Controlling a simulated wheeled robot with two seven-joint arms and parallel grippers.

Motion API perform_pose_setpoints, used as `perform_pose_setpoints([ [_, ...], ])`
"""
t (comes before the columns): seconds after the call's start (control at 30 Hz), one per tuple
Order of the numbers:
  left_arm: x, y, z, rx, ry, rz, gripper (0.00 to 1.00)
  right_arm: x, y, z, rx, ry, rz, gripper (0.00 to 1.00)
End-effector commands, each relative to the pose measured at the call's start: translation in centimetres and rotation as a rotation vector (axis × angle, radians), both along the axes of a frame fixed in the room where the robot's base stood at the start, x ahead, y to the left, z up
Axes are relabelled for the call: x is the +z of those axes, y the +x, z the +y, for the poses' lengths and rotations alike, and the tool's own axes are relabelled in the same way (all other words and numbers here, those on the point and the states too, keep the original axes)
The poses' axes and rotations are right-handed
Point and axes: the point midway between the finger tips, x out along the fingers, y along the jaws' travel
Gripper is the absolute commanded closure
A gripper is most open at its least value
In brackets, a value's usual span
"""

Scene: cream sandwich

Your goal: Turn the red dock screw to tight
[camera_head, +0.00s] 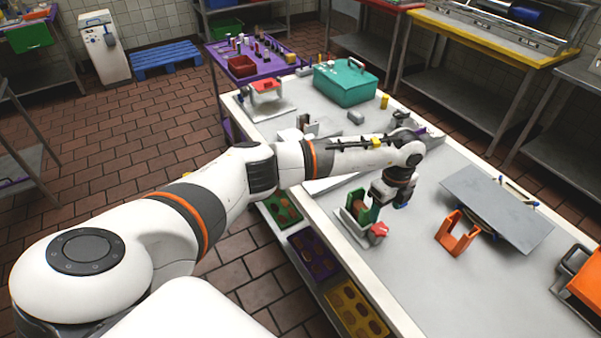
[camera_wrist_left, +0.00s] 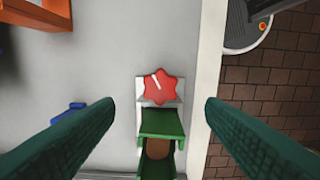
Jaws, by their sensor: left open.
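The red dock screw (camera_wrist_left: 161,86) is a star-shaped knob on a pale mount in the left wrist view, with a white mark pointing up and slightly left. A green holder (camera_wrist_left: 162,122) with a brown piece lies just below it there. In the head view the red screw (camera_head: 377,230) is at the front of the small dock, beside its green holder (camera_head: 362,206). My left gripper (camera_wrist_left: 159,104) is open and empty, its green fingers spread on either side of the dock and apart from the screw. Its height above the screw is unclear. My right gripper is not in view.
An orange stand (camera_head: 456,234) and a tilted grey board (camera_head: 497,205) are right of the dock. A teal case (camera_head: 345,82) stands at the table's far end. Bare tabletop (camera_head: 425,285) lies in front. Coloured trays (camera_head: 355,308) sit below the table edge.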

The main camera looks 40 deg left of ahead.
Motion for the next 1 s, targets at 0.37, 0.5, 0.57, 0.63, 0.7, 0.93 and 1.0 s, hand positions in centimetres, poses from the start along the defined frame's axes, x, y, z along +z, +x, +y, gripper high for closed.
perform_pose_setpoints([
  [0.37,4.3,-0.7,-2.1,-0.053,-0.087,0.002,0.36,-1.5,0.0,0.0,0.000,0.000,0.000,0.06],
  [0.5,3.5,-1.3,-4.8,-0.112,-0.198,-0.005,0.36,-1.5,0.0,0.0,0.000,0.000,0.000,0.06],
  [0.57,3.2,-1.7,-5.9,-0.134,-0.245,-0.008,0.36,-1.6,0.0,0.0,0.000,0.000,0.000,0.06],
  [0.63,2.9,-2.0,-7.2,-0.159,-0.305,-0.015,0.36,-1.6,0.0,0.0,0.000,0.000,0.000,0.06],
  [0.7,2.7,-2.4,-8.6,-0.184,-0.367,-0.023,0.36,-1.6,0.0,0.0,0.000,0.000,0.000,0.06],
  [0.93,2.5,-3.9,-13.1,-0.250,-0.580,-0.060,0.36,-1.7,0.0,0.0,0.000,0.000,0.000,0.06],
  [1.0,2.7,-4.3,-14.4,-0.265,-0.651,-0.077,0.36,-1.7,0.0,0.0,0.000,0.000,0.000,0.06],
])
